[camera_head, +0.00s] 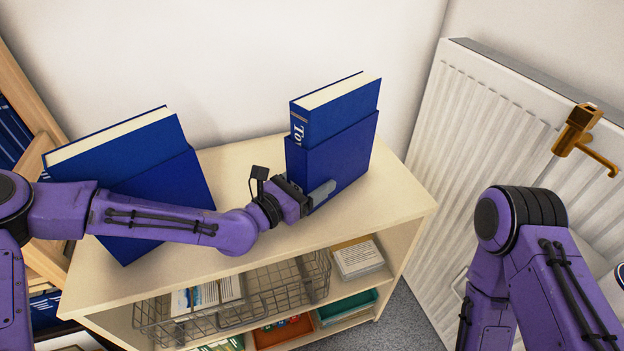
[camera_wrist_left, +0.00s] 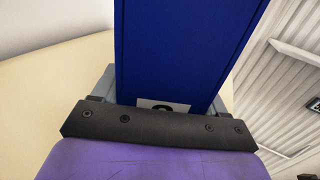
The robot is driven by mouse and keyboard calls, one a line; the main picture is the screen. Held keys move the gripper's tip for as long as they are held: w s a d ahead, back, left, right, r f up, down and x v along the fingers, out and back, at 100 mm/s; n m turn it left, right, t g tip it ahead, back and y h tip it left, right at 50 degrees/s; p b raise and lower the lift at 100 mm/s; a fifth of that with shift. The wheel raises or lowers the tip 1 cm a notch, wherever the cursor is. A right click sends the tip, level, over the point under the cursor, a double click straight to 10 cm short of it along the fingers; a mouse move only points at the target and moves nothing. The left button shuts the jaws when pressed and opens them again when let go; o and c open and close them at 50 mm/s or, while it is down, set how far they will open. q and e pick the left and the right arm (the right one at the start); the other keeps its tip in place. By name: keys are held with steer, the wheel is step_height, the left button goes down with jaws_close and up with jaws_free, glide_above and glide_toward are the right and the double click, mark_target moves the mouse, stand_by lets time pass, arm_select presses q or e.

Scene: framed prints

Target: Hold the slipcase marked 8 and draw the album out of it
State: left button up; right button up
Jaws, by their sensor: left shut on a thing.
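A dark blue slipcase (camera_head: 345,158) stands upright on the right of the cabinet top. A blue album (camera_head: 348,108) with cream page edges and pale lettering on its spine sticks well up out of its open top. My left gripper (camera_head: 318,193) is shut on the slipcase's lower near end. In the left wrist view, the slipcase (camera_wrist_left: 185,50) rises between the fingers. A white label (camera_wrist_left: 165,104) there shows only the top of a rounded digit, the rest hidden by the gripper. My right gripper is not in view; only my right arm shows.
A second blue slipcase (camera_head: 188,182) with an album (camera_head: 115,145) leans tilted on the left of the cabinet top (camera_head: 240,155), partly behind my left arm. A wire basket (camera_head: 235,300) sits below.

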arm_select(q)
steer(key=shift+f+b, duration=0.2)
steer(key=shift+b, duration=0.25)
stand_by(0.6)
steer(key=shift+f, duration=0.15)
stand_by(0.8)
steer(key=o, duration=1.3)
steer(key=shift+o, duration=0.2)
steer(key=shift+s, duration=0.1)
steer(key=v, duration=0.8)
